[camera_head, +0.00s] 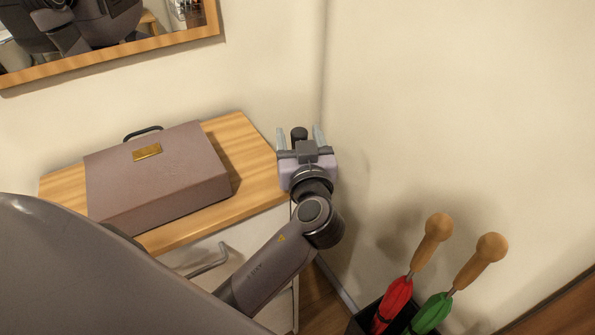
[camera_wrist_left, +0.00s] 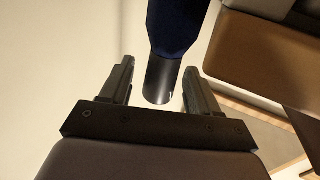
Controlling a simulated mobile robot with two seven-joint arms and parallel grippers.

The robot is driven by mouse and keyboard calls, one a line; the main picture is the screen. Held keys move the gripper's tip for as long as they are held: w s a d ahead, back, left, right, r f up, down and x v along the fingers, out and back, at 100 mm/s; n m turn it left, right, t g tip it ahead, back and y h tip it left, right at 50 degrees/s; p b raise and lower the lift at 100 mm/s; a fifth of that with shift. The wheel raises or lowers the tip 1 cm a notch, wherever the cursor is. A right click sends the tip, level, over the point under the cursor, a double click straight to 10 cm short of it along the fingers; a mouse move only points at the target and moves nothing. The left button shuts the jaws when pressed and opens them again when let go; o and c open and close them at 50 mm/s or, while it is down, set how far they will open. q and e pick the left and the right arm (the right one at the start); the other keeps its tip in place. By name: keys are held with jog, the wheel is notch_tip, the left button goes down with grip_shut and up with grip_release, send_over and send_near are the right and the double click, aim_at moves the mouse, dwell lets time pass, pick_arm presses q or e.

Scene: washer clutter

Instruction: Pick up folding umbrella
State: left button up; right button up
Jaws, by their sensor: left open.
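The folding umbrella shows in the left wrist view, with a navy body (camera_wrist_left: 181,24) and a black cylindrical end (camera_wrist_left: 161,84). In the head view only a small dark round piece (camera_head: 299,132) of it seems to show, between the finger tips at the wall corner. My left gripper (camera_head: 300,138) is open beyond the right end of the wooden top. In the left wrist view its fingers (camera_wrist_left: 159,74) stand on either side of the black end, with a visible gap on the left; contact on the right is unclear. My right gripper is not in view.
A grey-brown briefcase (camera_head: 165,180) lies on the wooden cabinet top (camera_head: 240,140). A red umbrella (camera_head: 394,300) and a green umbrella (camera_head: 431,313) with wooden handles stand in a dark holder (camera_head: 362,322) at the lower right. A framed mirror (camera_head: 120,50) hangs above.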

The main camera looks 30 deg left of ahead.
pick_arm(q)
grip_shut()
jog(key=shift+r, duration=0.1)
jog(key=shift+r, duration=0.15)
